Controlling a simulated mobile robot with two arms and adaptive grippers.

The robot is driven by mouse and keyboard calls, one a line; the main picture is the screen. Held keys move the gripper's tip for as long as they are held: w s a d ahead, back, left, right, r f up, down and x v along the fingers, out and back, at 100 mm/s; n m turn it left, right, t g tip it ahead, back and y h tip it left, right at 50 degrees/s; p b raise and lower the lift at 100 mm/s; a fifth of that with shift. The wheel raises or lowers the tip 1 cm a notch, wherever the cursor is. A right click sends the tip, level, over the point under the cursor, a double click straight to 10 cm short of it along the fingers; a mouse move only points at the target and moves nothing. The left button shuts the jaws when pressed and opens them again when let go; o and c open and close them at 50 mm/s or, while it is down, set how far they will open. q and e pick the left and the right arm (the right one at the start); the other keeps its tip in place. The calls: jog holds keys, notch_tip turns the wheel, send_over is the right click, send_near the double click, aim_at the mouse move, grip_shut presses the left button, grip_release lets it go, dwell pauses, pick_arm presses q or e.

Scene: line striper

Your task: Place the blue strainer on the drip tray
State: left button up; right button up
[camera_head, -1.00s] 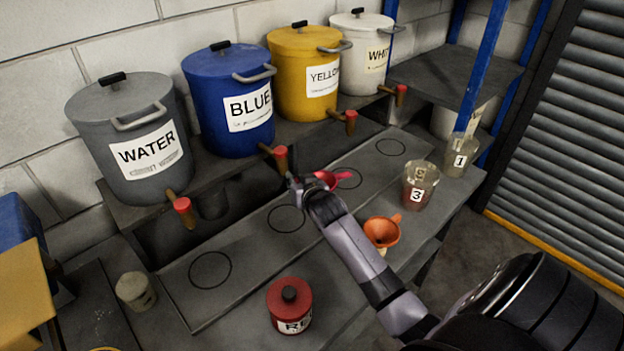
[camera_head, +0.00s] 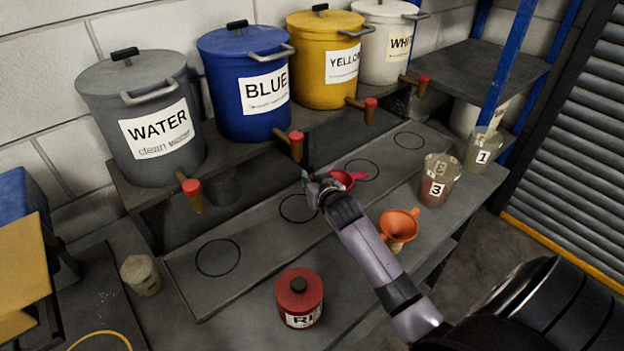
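I cannot make out a blue strainer in this view. A long grey tray-like board (camera_head: 262,232) with several black circles lies below the taps; it may be the drip tray. My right gripper (camera_head: 312,186) is over this board, near the circle in front of the blue pot. A small pinkish-red cup-shaped thing (camera_head: 349,179) shows right beside it, and I cannot tell whether the gripper touches it. The fingers are small and partly hidden by my own wrist, so their opening is unclear. My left gripper is not in view.
Pots labelled water (camera_head: 145,110), blue (camera_head: 250,85), yellow (camera_head: 328,60) and white (camera_head: 392,45) stand on a ledge with red-tipped taps. An orange funnel (camera_head: 399,227), numbered cups (camera_head: 437,187) and a red lidded pot (camera_head: 299,296) stand in front. The board's left end is clear.

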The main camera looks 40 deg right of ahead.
jog(key=o, duration=0.4)
jog(key=shift+w+d, duration=0.1)
jog(key=shift+r, duration=0.1)
jog(key=shift+r, duration=0.15)
jog(key=b+v, duration=0.1)
jog(key=v, duration=1.1)
